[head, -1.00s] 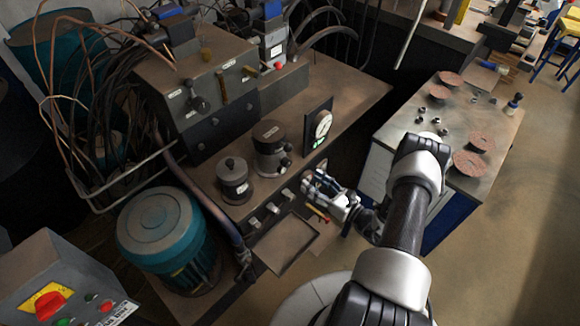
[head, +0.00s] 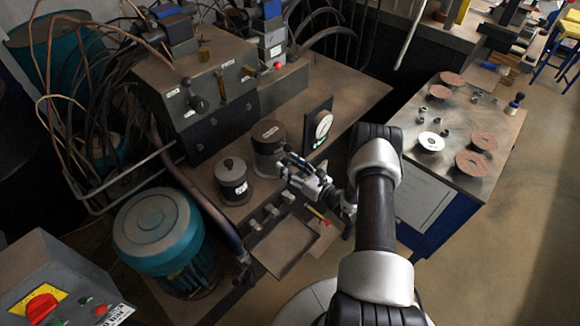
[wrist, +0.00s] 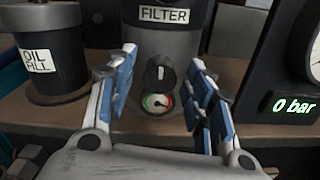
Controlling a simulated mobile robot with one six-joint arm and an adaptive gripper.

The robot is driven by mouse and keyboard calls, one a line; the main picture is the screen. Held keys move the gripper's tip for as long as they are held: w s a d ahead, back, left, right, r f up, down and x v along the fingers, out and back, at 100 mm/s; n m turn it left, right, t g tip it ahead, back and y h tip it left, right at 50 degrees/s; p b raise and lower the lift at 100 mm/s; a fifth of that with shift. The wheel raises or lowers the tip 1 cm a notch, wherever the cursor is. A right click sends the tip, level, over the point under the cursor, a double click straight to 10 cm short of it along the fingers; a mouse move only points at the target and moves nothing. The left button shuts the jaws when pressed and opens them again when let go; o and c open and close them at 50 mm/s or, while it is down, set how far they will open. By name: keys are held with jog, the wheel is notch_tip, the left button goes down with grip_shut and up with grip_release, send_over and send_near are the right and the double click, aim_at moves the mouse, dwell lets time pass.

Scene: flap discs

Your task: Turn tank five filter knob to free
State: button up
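The filter canister (wrist: 163,42) is a dark grey cylinder with a white FILTER label in the wrist view. It also stands on the bench in the head view (head: 268,136). Its small black knob (wrist: 160,73) has a white mark pointing about straight up. A small round gauge (wrist: 157,103) with coloured bands sits just below the knob. My gripper (wrist: 163,60) is open, its blue-padded fingers left and right of the knob with a gap on both sides. In the head view my gripper (head: 298,168) is in front of the canister and hides the knob.
An OIL FILL pot (wrist: 48,52) stands left of the canister. A dark gauge panel (wrist: 284,85) showing "0 bar" stands close on the right.

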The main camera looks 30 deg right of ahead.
jog(key=c, duration=1)
jog(key=shift+n+b, duration=0.35)
jog(key=shift+n, duration=0.45)
jog(key=o, duration=1.1)
jog(key=v, duration=1.2)
